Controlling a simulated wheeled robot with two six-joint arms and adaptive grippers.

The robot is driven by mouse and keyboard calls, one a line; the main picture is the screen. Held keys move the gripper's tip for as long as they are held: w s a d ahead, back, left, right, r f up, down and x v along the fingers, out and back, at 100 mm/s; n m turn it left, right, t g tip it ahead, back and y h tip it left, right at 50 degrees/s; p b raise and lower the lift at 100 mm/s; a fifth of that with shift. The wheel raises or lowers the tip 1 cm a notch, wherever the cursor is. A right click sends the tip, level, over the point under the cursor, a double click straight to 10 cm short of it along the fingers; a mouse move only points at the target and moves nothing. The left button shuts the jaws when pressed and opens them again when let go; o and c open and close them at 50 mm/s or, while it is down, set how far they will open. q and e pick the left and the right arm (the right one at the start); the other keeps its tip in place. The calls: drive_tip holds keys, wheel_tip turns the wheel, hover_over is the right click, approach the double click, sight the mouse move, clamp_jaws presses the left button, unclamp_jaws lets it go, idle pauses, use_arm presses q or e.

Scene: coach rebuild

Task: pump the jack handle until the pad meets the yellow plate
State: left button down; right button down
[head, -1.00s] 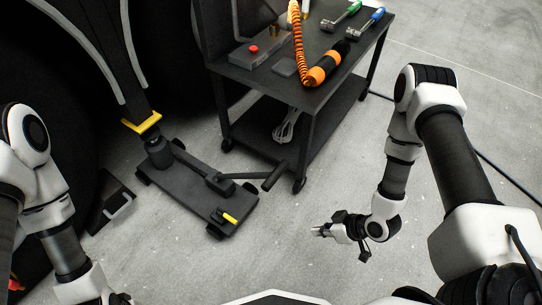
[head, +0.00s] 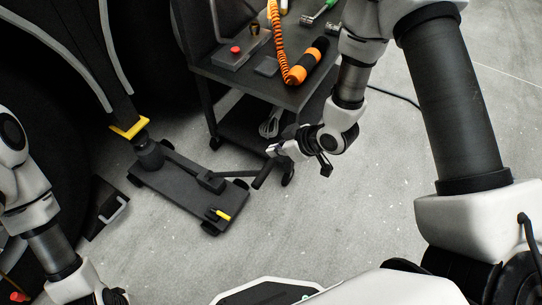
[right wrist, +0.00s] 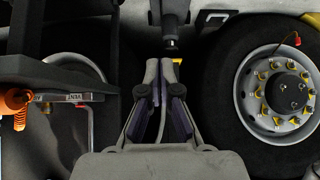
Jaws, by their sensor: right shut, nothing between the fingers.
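The dark floor jack (head: 175,190) stands on the concrete under the yellow plate (head: 130,127). Its round lifting post (head: 148,153) is just below the plate; I cannot tell whether the pad on top touches it. My right gripper (head: 272,152) is shut and empty, close above the handle's grip end. My left gripper is out of frame.
A dark wheeled cart (head: 235,75) with an orange coiled lead and tools stands behind the handle, close to my right gripper. A large tire fills the left. In the right wrist view a wheel (right wrist: 275,90) is at the right. Open floor lies right of the jack.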

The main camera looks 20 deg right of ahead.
drive_tip(key=b, duration=0.3)
hover_over(265, 169)
drive_tip(key=w+a, duration=0.2)
wheel_tip(265, 169, down, 7)
drive_tip(key=shift+s+d+f, duration=0.1)
drive_tip(key=shift+s+d+f+b, duration=0.3)
drive_tip(key=shift+s+f+b, duration=0.05)
drive_tip(key=shift+f, duration=0.2)
drive_tip(key=shift+s+d+f+b, duration=0.3)
drive_tip(key=shift+s+f, duration=0.05)
drive_tip(key=shift+f, duration=0.2)
drive_tip(key=shift+s+d+f, duration=0.15)
drive_tip(key=shift+s+f, duration=0.1)
